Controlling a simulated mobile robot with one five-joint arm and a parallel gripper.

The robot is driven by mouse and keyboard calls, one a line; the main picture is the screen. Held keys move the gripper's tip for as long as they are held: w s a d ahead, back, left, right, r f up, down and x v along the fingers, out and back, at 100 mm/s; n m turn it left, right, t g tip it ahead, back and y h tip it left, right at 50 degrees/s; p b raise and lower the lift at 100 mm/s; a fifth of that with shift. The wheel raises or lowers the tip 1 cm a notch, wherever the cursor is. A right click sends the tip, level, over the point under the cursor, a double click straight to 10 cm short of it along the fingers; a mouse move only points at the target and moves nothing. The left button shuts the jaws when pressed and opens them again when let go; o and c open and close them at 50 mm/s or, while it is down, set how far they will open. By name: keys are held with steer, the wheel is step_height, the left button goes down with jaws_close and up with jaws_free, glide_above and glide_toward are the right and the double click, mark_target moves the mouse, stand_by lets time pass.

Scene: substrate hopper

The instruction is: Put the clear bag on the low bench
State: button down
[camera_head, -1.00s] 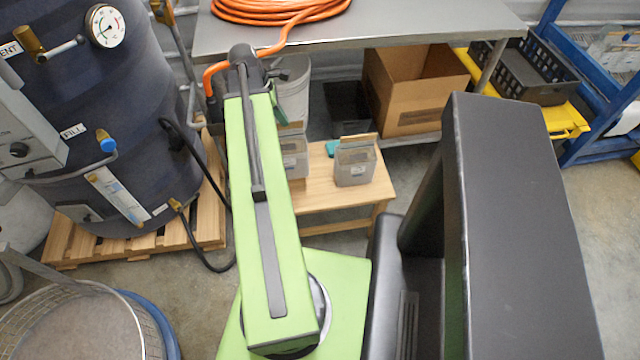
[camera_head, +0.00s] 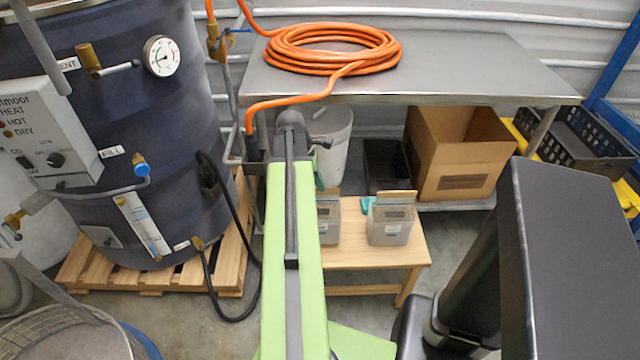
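The low bench (camera_head: 378,254) is a small pale wooden bench on the floor, in front of a metal table. Two greyish see-through packs with pale labels and tan top strips stand on it. One pack (camera_head: 391,226) is upright near the middle, and the other pack (camera_head: 328,222) is at the left, partly hidden by my green arm. I cannot tell whether either is the clear bag. A small teal thing (camera_head: 367,204) lies between them. My gripper does not show; my arm hides the area beyond its dark upper joint.
The metal table (camera_head: 470,70) carries a coiled orange hose (camera_head: 330,48). Under it are a cardboard box (camera_head: 459,150), a dark bin (camera_head: 386,163) and a grey bucket (camera_head: 334,150). A dark drum (camera_head: 120,120) stands left on a pallet (camera_head: 80,268). The bench's right end is bare.

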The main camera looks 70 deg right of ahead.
step_height(320, 180, down, 3)
steer(key=shift+r+b, duration=0.1)
steer(key=shift+b, duration=0.75)
steer(key=shift+r, duration=0.2)
steer(key=c, duration=1.6)
jaws_free()
steer(key=shift+c, duration=0.2)
steer(key=p+v, duration=1.1)
steer(key=v, duration=0.1)
steer(key=shift+p, duration=0.35)
